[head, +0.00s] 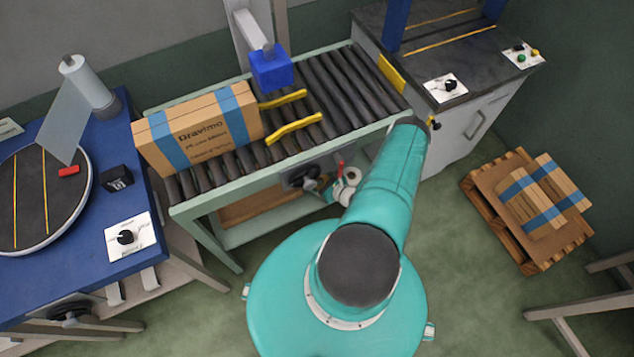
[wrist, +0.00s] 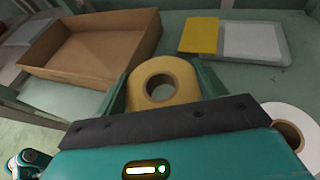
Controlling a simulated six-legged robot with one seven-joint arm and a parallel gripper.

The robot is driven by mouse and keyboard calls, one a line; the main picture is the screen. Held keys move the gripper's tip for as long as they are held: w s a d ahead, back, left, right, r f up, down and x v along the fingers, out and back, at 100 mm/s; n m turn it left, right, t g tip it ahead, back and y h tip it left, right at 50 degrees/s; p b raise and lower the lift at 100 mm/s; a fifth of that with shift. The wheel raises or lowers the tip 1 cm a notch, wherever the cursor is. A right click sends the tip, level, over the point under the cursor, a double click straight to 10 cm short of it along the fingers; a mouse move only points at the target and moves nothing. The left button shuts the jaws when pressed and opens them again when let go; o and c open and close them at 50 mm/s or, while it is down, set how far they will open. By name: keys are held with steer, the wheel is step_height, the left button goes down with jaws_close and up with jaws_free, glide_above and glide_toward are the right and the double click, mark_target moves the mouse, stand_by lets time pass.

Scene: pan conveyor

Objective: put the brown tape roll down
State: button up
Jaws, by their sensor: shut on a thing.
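The brown tape roll (wrist: 138,90) is a tan ring with a dark hollow core. It shows in the wrist view between the two green fingers of my gripper (wrist: 162,88), which is shut on it. Behind it lies a pale green shelf (wrist: 178,20); I cannot tell whether the roll touches it. In the head view my teal arm reaches to the conveyor's near side and the brown roll cannot be made out there.
An open cardboard tray (wrist: 95,45) lies left of the roll on the shelf. A yellow pad (wrist: 198,35) and a grey-white flat item (wrist: 253,42) lie behind right. A white roll (wrist: 292,122) is close on the right. The roller conveyor (head: 345,85) carries a taped carton (head: 197,128).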

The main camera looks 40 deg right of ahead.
mark_target(318, 183)
steer(key=shift+w+d+f, duration=0.2)
steer(key=shift+w+f, duration=0.2)
steer(key=shift+f, duration=0.15)
steer(key=shift+w+d+f, duration=0.2)
steer(key=shift+w+f, duration=0.15)
steer(key=shift+f, duration=1.7)
steer(key=o, duration=0.9)
steer(key=shift+f, duration=0.1)
steer(key=shift+d, duration=0.1)
steer(key=a+v, duration=0.1)
steer(key=v, duration=1.1)
steer(key=shift+d, duration=0.45)
